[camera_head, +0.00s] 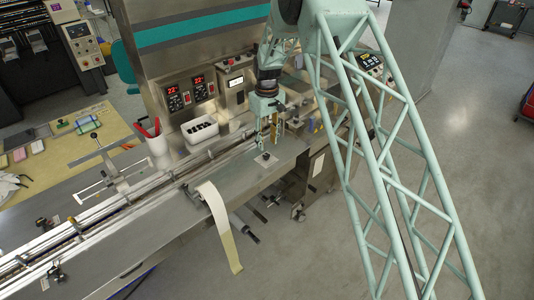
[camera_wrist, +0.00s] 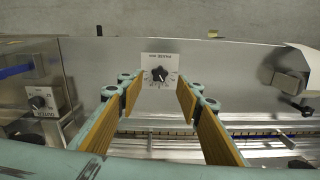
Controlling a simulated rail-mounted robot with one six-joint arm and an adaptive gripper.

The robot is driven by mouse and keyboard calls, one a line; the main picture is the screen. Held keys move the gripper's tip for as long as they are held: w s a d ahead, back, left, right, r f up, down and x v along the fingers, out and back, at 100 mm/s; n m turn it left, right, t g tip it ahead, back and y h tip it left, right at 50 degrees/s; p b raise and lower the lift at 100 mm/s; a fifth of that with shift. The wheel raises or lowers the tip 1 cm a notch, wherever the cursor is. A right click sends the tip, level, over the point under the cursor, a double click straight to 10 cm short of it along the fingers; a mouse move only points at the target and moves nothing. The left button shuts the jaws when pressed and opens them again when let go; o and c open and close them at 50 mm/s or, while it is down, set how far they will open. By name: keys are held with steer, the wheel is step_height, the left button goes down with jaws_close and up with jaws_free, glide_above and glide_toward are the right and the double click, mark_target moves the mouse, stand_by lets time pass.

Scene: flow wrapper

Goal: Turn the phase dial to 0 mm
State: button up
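A black dial knob (camera_wrist: 159,74) with a pale pointer sits on a white scale plate (camera_wrist: 151,59) between my fingertips in the wrist view. The pointer appears to aim toward the upper left; the scale numbers and label are too small to read surely. In the head view a small dark knob (camera_head: 265,156) stands on the steel deck (camera_head: 240,172) just below my gripper. My gripper (camera_wrist: 159,92) is open and empty, its tan-padded fingers on either side of the dial, apart from it. In the head view my gripper (camera_head: 267,138) points down above the deck.
A second dial (camera_wrist: 38,101) on a light plate is at the left of the wrist view. A metal block (camera_wrist: 290,82) is at the right. A film strip (camera_head: 219,225) hangs over the deck's front edge. A parts bin (camera_head: 200,130) and white cup (camera_head: 157,147) stand behind the rails.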

mark_target(267, 156)
steer(key=shift+f, duration=3.55)
steer(key=shift+c, duration=0.2)
steer(key=c, duration=0.8)
